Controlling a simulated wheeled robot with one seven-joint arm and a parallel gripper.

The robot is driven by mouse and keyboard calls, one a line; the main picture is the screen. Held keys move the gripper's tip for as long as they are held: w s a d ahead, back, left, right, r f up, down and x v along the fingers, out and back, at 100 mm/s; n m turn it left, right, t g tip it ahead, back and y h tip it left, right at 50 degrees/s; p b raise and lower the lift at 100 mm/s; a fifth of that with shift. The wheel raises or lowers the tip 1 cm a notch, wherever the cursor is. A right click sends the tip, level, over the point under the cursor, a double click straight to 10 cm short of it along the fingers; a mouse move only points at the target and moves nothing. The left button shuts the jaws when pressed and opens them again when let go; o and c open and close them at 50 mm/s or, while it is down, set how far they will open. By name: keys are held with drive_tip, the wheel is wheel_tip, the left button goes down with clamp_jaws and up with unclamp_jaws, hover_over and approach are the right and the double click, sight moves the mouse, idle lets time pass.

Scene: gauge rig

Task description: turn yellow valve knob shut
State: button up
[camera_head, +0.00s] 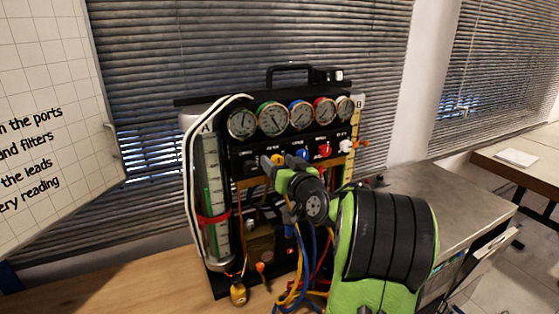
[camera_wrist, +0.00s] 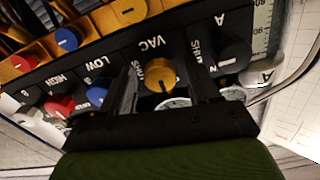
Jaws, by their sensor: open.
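The yellow valve knob (camera_wrist: 160,75) sits on the black panel beside the lettering VAC in the wrist view, with a dark mark across its face. My gripper (camera_wrist: 163,68) is open, with one finger on each side of the knob. Whether either finger touches it cannot be told. In the head view my gripper (camera_head: 272,161) is at the knob row below the gauges, and the yellow knob (camera_head: 279,158) is partly hidden by it.
A blue knob (camera_wrist: 97,92), a red knob (camera_wrist: 60,106) and a black knob (camera_wrist: 234,53) are neighbours on the panel. Several gauges (camera_head: 273,118) stand above the row. Coloured hoses (camera_head: 296,285) hang below my arm.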

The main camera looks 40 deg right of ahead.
drive_tip(key=c, duration=1)
drive_tip(key=shift+c, duration=0.2)
drive_tip(key=shift+m, duration=0.3)
drive_tip(key=m, duration=0.4)
drive_tip(key=shift+b, duration=0.35)
drive_tip(key=m, duration=0.5)
drive_tip(key=m+p, duration=0.1)
drive_tip(key=m, duration=0.3)
drive_tip(key=shift+p, duration=0.4)
drive_tip(key=shift+f+m+p, duration=0.1)
drive_tip(key=shift+m+p, duration=0.7)
drive_tip(key=shift+m, duration=1.3)
